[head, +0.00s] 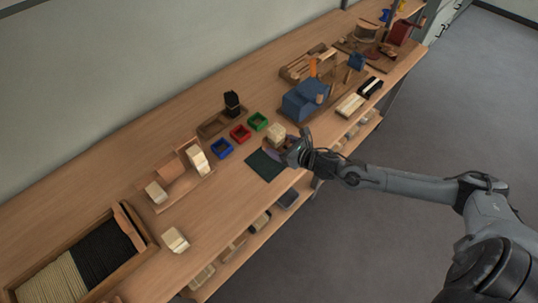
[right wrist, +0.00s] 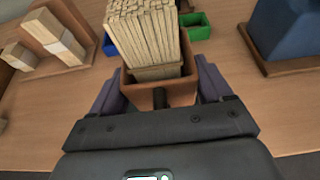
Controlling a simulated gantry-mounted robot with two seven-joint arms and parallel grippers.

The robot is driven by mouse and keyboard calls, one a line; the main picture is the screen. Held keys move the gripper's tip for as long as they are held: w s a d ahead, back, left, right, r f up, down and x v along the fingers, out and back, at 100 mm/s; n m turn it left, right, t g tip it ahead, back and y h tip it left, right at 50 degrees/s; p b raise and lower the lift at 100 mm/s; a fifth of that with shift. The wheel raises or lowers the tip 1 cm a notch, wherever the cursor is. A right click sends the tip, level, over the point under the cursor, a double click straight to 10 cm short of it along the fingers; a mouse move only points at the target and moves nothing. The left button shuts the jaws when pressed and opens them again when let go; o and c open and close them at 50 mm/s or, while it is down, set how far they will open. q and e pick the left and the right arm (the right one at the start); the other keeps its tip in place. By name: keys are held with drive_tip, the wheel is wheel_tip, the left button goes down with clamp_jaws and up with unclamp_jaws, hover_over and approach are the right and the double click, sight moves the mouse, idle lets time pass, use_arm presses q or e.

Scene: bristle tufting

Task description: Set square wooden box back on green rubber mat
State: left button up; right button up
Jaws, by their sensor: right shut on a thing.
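The square wooden box (right wrist: 133,96) sits between the fingers of my right gripper (right wrist: 155,85) in the right wrist view. Pale bristles (right wrist: 145,35) stand upright in it and rise above its rim. In the head view my right gripper (head: 287,150) is shut on the box (head: 274,144), at the far edge of the green rubber mat (head: 264,166). The mat is dark and lies on the bench, partly hidden by the gripper. I cannot tell how high the box is above the bench. My left gripper is out of view.
Blue (head: 221,149), red (head: 240,134) and green (head: 258,121) trays stand behind the mat. A blue machine (head: 306,99) on a wooden base is to the right. A wooden fixture with pale blocks (head: 197,158) is to the left.

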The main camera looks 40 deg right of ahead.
drive_tip(key=w, duration=0.1)
drive_tip(key=w+a+f, duration=0.2)
drive_tip(key=shift+w+f+b, duration=0.25)
drive_tip(key=shift+w+b, duration=0.05)
drive_tip(key=shift+w, duration=0.1)
drive_tip(key=shift+a+f+b, duration=0.1)
drive_tip(key=shift+f+b, duration=0.25)
drive_tip(key=shift+f, duration=1.65)
drive_tip(key=o, duration=1.1)
drive_tip(key=shift+f, duration=0.15)
